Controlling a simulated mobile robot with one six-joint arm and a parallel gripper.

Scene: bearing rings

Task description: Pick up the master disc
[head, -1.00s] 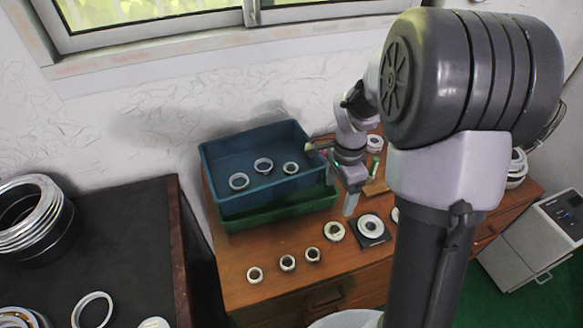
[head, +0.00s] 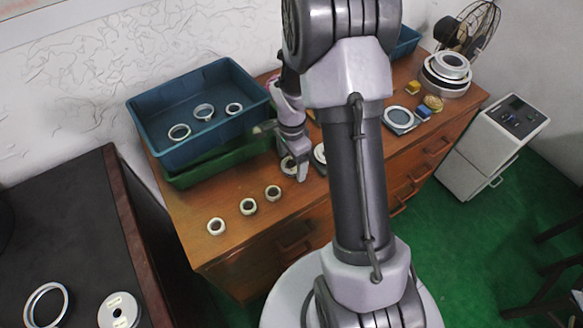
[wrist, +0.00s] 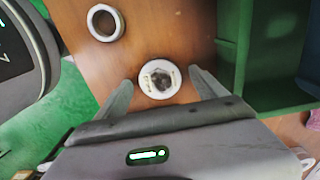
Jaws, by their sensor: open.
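A pale round disc (wrist: 159,79) with a dark middle and small tan marks, which I take for the master disc, lies flat on the wooden top. In the head view it is the pale ring (head: 287,165) partly behind my gripper (head: 302,176). In the wrist view my gripper (wrist: 160,80) is open, with one fingertip on either side of the disc in the picture. I see no contact, and the exact height above the top is hard to tell. The jaws are empty.
Several plain rings, including one ring (head: 273,193), lie in a row leftward. A blue bin (head: 150,128) with rings sits on a green crate (head: 185,178) behind. A labelled disc (head: 118,311) lies on the black bench.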

